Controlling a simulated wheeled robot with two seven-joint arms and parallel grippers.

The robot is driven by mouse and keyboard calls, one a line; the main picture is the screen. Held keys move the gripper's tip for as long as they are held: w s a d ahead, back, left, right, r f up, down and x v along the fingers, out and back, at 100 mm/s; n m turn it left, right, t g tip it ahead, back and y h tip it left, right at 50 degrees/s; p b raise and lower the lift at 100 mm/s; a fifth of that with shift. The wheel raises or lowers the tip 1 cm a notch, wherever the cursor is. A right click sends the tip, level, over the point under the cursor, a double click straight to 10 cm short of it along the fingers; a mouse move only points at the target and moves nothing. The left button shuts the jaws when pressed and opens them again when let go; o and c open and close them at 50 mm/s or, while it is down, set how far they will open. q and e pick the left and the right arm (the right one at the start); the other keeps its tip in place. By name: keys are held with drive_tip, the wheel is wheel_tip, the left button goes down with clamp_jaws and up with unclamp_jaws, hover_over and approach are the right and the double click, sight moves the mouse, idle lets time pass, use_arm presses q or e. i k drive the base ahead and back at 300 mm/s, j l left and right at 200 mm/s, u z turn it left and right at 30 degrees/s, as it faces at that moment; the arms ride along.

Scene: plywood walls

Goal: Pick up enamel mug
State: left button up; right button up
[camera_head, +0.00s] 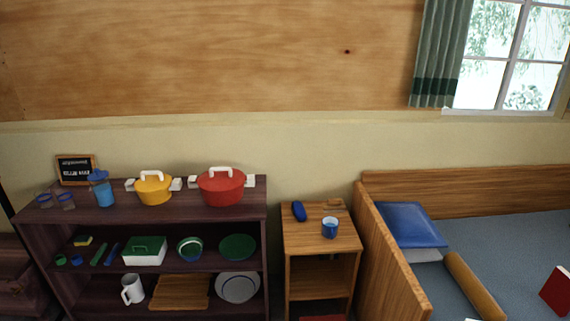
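Two mugs are in view, and I cannot tell for sure which is the enamel mug. A small blue mug (330,228) stands upright on top of the wooden nightstand (303,238), right of its middle. A taller white mug (132,289) with a handle stands upright on the lower level of the dark shelf unit (50,233), left of a wooden board. Neither of my grippers is in the picture.
A dark blue object (299,211) lies left of the blue mug. A yellow pot (154,188) and a red pot (221,188) stand on the shelf top. The bed's wooden side (391,262) rises close to the nightstand's right.

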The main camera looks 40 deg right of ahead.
sight(330, 223)
drive_tip(key=i+z, duration=0.25)
drive_tip(key=z, duration=0.2)
drive_tip(key=i+j+z, duration=0.15)
drive_tip(key=z, duration=0.35)
drive_tip(key=i+j+z, duration=0.25)
drive_tip(key=z, duration=0.2)
drive_tip(key=i+j+z, duration=0.2)
drive_tip(key=z, duration=0.25)
drive_tip(key=j, duration=0.1)
